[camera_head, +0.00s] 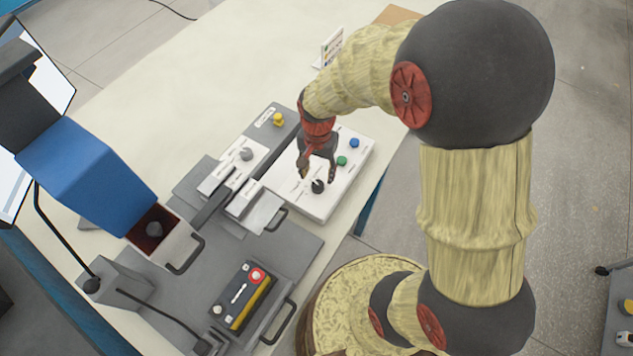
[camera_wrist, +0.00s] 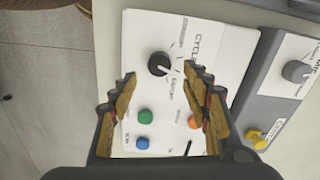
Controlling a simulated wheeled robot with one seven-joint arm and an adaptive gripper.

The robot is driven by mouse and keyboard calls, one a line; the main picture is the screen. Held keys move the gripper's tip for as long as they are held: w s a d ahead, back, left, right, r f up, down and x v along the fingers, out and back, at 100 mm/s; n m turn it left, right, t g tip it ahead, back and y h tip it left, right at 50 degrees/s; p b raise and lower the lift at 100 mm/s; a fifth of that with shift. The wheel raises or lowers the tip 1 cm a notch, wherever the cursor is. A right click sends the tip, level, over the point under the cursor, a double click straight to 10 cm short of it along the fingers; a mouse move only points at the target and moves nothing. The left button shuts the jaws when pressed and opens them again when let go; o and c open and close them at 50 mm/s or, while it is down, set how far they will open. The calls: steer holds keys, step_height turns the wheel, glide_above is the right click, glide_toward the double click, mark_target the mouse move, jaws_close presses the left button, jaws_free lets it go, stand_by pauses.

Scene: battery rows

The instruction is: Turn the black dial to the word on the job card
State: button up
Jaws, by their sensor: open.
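The black dial (camera_head: 317,186) sits on a white panel (camera_head: 333,196) in the head view. The wrist view also shows the dial (camera_wrist: 158,64), with a light pointer mark facing toward the lower right. Printed words and tick lines lie around it, too small to read surely. My gripper (camera_head: 318,176) is open, pointing down over the panel close to the dial.
Green (camera_head: 341,160) and blue (camera_head: 354,143) buttons share the panel; an orange button (camera_wrist: 194,122) shows in the wrist view. A grey dial (camera_head: 246,154) and a yellow knob (camera_head: 279,119) are to the left. A red-button box (camera_head: 241,296) stands in front.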

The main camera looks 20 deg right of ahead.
mark_target(318, 184)
step_height(318, 184, down, 6)
steer(key=shift+b, duration=0.7)
steer(key=shift+c, duration=1.2)
steer(key=c, duration=0.9)
